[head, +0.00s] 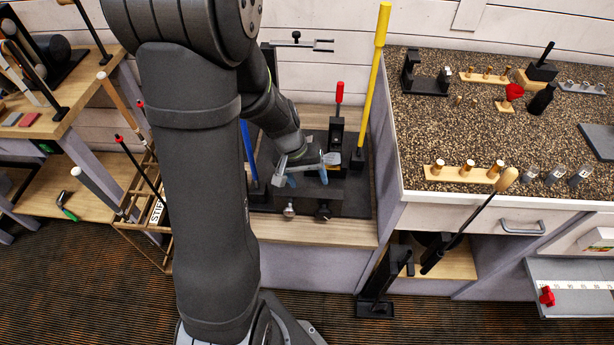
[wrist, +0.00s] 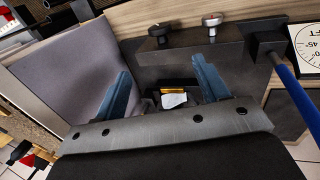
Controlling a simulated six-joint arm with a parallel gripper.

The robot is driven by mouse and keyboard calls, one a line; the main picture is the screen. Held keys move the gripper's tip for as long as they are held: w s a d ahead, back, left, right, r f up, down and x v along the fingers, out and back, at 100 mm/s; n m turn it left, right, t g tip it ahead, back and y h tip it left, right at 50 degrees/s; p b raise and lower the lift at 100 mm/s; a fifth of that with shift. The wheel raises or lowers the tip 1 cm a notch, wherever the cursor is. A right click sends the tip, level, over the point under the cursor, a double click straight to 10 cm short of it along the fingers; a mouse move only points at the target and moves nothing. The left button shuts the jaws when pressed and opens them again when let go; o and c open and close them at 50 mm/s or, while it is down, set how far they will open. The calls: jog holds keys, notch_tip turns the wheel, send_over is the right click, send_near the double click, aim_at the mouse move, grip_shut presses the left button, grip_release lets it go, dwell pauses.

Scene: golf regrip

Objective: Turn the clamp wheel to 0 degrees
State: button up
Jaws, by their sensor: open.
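My gripper (head: 307,178) is open over the dark station on the low wooden bench. Its two blue fingers are spread in the wrist view (wrist: 160,68), with nothing gripped. Two round knobs are on the station's front: a silver one (head: 289,210) and a dark one (head: 322,211). In the wrist view the silver knob (wrist: 212,20) and the dark knob (wrist: 160,32) lie beyond the fingertips, apart from them. I cannot tell which is the clamp wheel, or its angle. A white dial card (wrist: 308,45) is partly cut off at the right edge.
A blue rod (wrist: 295,92) stands to one side of my gripper. A tall yellow post (head: 372,80) and a red-topped handle (head: 339,95) stand close by on the right. A speckled counter (head: 430,120) is further right. The striped floor in front is mostly clear.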

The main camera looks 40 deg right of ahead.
aim_at(324, 210)
jog(key=shift+d, duration=0.1)
jog(key=s+d+r+t+y, duration=0.1)
jog(key=s+d+t+y, duration=0.1)
jog(key=s+d, duration=0.2)
jog(key=f, duration=1.7)
jog(key=shift+w+a, duration=0.2)
jog(key=c, duration=1)
